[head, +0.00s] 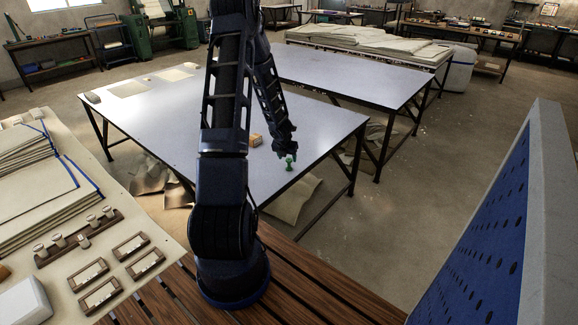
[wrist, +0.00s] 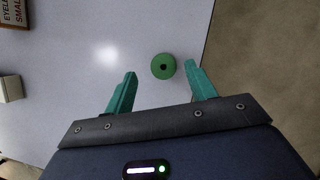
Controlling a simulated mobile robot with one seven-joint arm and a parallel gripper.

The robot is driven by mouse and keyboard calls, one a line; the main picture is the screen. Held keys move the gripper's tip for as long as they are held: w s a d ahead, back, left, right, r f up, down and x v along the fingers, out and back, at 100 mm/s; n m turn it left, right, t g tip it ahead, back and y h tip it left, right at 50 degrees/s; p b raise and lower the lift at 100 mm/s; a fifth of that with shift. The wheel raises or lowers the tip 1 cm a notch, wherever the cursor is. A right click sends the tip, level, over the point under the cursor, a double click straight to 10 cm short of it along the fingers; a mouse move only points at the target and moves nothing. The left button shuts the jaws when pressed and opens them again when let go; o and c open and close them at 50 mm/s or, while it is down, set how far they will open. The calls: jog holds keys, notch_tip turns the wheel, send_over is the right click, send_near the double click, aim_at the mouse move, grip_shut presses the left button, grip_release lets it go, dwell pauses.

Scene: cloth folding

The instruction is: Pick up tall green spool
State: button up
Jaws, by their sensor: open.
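The green spool (head: 290,164) stands upright on the light table, near its right front edge, in the head view. In the wrist view the spool (wrist: 163,66) shows from above as a green disc with a dark centre hole. My gripper (wrist: 160,80) is open and empty. Its two teal fingers point toward the spool, with the spool lying just beyond and between the fingertips, closer to the right one. In the head view my gripper (head: 288,153) is over the spool and partly hides its top. I cannot tell the exact height gap.
A small tan box (head: 256,140) sits left of the spool. In the wrist view a framed label (wrist: 14,12) and a pale block (wrist: 10,88) lie at the left. The table (head: 325,130) ends close to the spool's right. Its surface around the spool is mostly clear.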

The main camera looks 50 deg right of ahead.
aim_at(289, 159)
jog(key=shift+x, duration=2.7)
jog(key=shift+s+d, duration=0.15)
jog(key=shift+d, duration=0.05)
jog(key=c, duration=1.1)
jog(key=shift+o, duration=0.2)
jog(key=shift+r, duration=0.15)
